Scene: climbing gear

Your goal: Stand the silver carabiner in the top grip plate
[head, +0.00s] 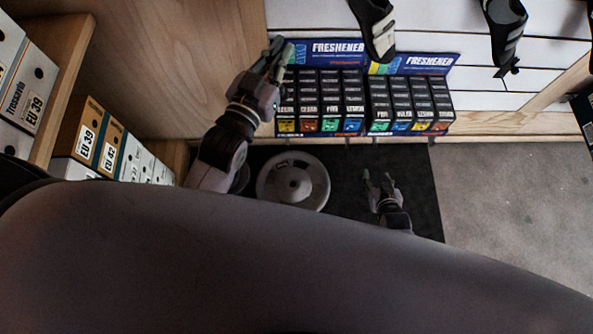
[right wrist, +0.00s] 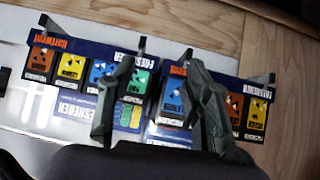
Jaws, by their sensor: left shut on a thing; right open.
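I cannot make out the silver carabiner or the top grip plate in either view. My left gripper (head: 276,62) is raised at the left end of the freshener display in the head view. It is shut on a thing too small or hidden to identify. My right gripper (head: 378,176) is lower, in front of the display and over the dark mat. It is open and empty. Its two spread fingers (right wrist: 164,48) show in the right wrist view, with the display behind them.
The freshener display (head: 366,100) holds rows of small boxes against a white slatted wall (head: 440,20). Sandals (head: 374,30) hang above it. Shoe boxes (head: 90,140) fill the left shelves beside a wooden panel. A dark mat (head: 415,185) and clear grey carpet (head: 510,200) lie right.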

